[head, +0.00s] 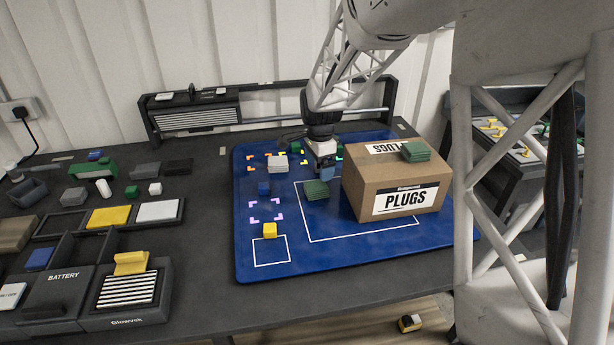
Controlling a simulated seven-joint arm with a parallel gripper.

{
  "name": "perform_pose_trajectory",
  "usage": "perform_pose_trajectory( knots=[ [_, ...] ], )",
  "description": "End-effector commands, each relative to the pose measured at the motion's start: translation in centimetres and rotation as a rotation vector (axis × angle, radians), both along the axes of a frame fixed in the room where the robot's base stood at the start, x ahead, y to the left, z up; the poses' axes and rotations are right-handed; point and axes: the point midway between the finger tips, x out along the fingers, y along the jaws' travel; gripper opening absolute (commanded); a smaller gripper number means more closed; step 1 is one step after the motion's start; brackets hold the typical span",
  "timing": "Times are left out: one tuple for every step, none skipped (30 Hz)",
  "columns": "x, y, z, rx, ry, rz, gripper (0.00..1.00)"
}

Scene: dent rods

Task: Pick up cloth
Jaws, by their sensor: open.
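A green, layered, folded-looking piece that may be the cloth (316,190) lies on the blue mat (260,215), just left of the cardboard box. A similar green folded piece (415,152) lies on top of the box, near its right side. My gripper (326,174) points down just above and behind the green piece on the mat. It is open, with nothing seen held. The fingertips are small and partly hidden, so I cannot tell whether they touch anything.
The cardboard box (408,201) marked PLUGS stands close to the right of my gripper. A yellow block (270,230), a blue block (264,188) and a white block (278,165) sit on the mat. The mat's front is clear. Trays (75,222) and small parts fill the table's left.

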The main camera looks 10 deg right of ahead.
Motion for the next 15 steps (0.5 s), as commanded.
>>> perform_pose_trajectory(
  knots=[
    [0.8, 0.0, -0.9, 0.001, 0.007, -0.028, 0.94],
    [1.2, 0.0, -1.2, 0.001, 0.009, -0.045, 0.94],
    [1.7, 0.0, -1.7, 0.001, 0.011, -0.063, 0.94],
    [2.0, 0.0, -2.0, 0.002, 0.013, -0.076, 0.94],
    [2.2, 0.0, -2.3, 0.001, 0.015, -0.086, 0.94],
    [2.5, 0.0, -2.5, 0.002, 0.017, -0.098, 0.94],
    [2.6, 0.0, -2.7, 0.002, 0.018, -0.105, 0.94],
    [2.7, 0.0, -2.8, 0.002, 0.018, -0.110, 0.94],
    [2.9, -0.1, -2.8, 0.002, 0.018, -0.115, 0.94],
    [2.9, -0.1, -2.9, 0.002, 0.018, -0.117, 0.94],
    [3.0, -0.1, -2.9, 0.002, 0.018, -0.119, 0.94],
    [3.0, -0.1, -2.9, 0.002, 0.018, -0.120, 0.94],
    [3.0, -0.1, -2.9, 0.002, 0.018, -0.120, 0.94],
    [2.9, -0.1, -2.9, 0.002, 0.018, -0.120, 0.94],
    [2.9, 0.0, -2.9, 0.002, 0.018, -0.120, 0.94]
  ],
)
